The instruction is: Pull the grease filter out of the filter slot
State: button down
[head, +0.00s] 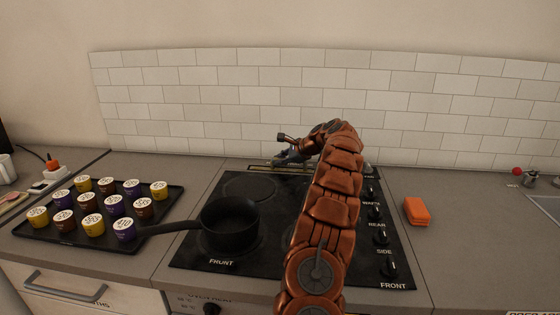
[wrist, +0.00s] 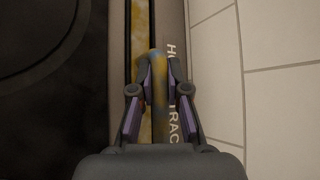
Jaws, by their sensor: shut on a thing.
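The filter slot is a long narrow opening behind the hob. Its rim (wrist: 128,40) runs up the wrist view beside a grey strip with partly hidden lettering. The grease filter (wrist: 158,62) shows as a stained yellow and blue-grey piece between the fingers, and a mottled yellow strip lies along the slot. My gripper (wrist: 160,78) is shut on the filter's upper part. How deep the filter sits cannot be told. In the head view my gripper (head: 290,156) is low at the back of the hob, and my arm hides part of the slot (head: 262,168).
The black hob (head: 200,256) carries a dark pan (head: 228,236) with its handle to the left. A tray (head: 165,226) of several cups stands at the left. An orange block (head: 416,211) lies on the right counter. A tiled wall (wrist: 275,100) rises close behind the slot.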

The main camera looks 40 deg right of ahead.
jog(key=shift+r+p, duration=0.5)
